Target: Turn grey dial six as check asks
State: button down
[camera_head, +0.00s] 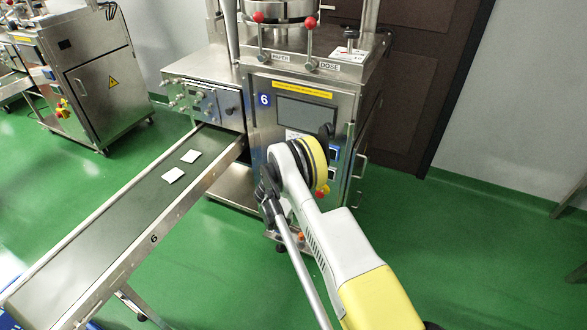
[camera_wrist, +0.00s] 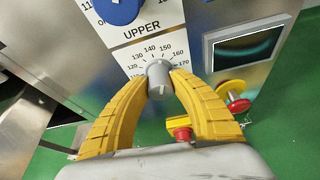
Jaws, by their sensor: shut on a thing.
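The grey dial (camera_wrist: 160,82) sits in the wrist view on a white scale plate (camera_wrist: 150,47) with figures from about 120 to 170. My gripper (camera_wrist: 161,76) has its two yellow fingers closed on the dial's left and right sides. The dial's pointer is not clear enough to read against the scale. In the head view, the machine marked 6 (camera_head: 264,99) stands at the centre. My own arm covers its lower front there, so the dial and fingertips are hidden in that view.
Above the dial is a blue knob (camera_wrist: 118,10) with the label UPPER below it. A small screen (camera_wrist: 247,45), a red-and-yellow knob (camera_wrist: 236,96) and a red button (camera_wrist: 182,133) lie to the right. A conveyor (camera_head: 130,215) carrying two white packets runs lower left.

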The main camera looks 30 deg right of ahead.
jog(key=shift+m, duration=0.5)
jog(key=c, duration=1.1)
grip_release()
jog(key=v, duration=0.7)
jog(key=shift+s, duration=0.3)
jog(key=shift+r, duration=0.1)
